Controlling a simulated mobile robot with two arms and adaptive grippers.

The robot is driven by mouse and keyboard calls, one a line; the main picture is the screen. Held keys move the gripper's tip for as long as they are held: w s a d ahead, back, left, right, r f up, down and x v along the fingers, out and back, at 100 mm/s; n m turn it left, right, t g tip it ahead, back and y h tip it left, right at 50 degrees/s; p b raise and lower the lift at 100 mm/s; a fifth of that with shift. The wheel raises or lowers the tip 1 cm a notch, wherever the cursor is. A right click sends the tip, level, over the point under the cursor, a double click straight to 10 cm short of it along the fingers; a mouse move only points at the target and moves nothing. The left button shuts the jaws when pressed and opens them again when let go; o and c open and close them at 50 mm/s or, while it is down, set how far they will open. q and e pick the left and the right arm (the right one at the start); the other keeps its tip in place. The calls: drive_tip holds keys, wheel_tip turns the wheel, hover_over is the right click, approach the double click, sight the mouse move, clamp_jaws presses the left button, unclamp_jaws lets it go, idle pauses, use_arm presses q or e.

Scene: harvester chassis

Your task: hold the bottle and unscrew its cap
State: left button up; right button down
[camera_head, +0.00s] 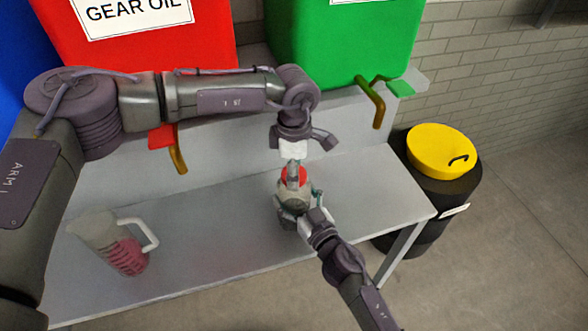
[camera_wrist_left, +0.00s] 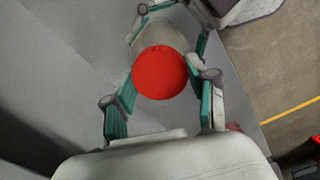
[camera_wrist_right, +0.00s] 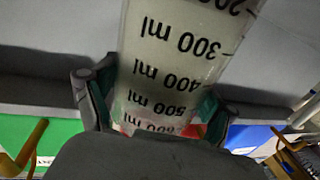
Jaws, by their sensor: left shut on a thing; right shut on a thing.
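The bottle (camera_head: 289,194) is pale and translucent and stands over the bench, with its red cap (camera_head: 284,180) on top. My left gripper (camera_head: 294,176) comes down from above and is shut on the cap. In the left wrist view the round red cap (camera_wrist_left: 160,72) sits between the two teal-padded fingers, and the bottle body (camera_wrist_left: 150,38) shows past it. My right gripper (camera_head: 294,207) comes from the front and is shut around the bottle's body. In the right wrist view the bottle (camera_wrist_right: 180,60) shows upside-down ml marks between the fingers, with some red near its far end.
A clear jug (camera_head: 110,240) with red contents and a handle stands on the grey bench (camera_head: 205,235) at left. Red (camera_head: 140,45) and green (camera_head: 340,40) containers with taps stand behind. A black bin with a yellow lid (camera_head: 440,150) is at right. The bench between is bare.

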use_arm(q)
drive_tip(key=n, duration=0.6)
drive_tip(key=shift+n, duration=0.3)
drive_tip(key=o, duration=1.3)
drive_tip(key=shift+r, duration=0.1)
